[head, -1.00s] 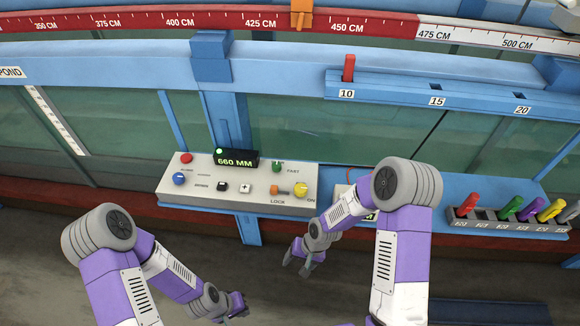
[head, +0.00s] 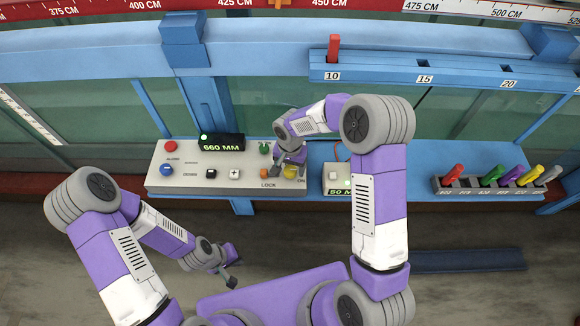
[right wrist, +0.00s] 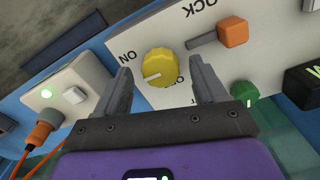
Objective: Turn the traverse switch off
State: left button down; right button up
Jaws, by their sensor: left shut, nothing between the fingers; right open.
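The traverse switch appears to be the yellow knob (right wrist: 160,66) with a white pointer mark, beside an ON label and a partly hidden OFF label. The mark lies on the knob's lower left, towards the ON side in the right wrist view. In the head view the knob (head: 290,172) is partly covered by my right gripper (head: 291,162). The right gripper (right wrist: 160,72) is open, with one finger on each side of the knob and gaps visible. My left gripper (head: 231,281) is shut and empty, low and away from the panel.
The control panel (head: 220,184) also carries an orange lock lever (right wrist: 232,33), a green knob (right wrist: 244,92), red and blue buttons, and a 660 MM display (head: 221,143). A small white box (head: 338,178) stands right of it. A rack of coloured handles (head: 480,186) is further right.

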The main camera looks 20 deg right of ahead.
jog(key=shift+f, duration=0.45)
jog(key=shift+c, duration=0.5)
jog(key=c, duration=1)
jog(key=shift+o, duration=0.2)
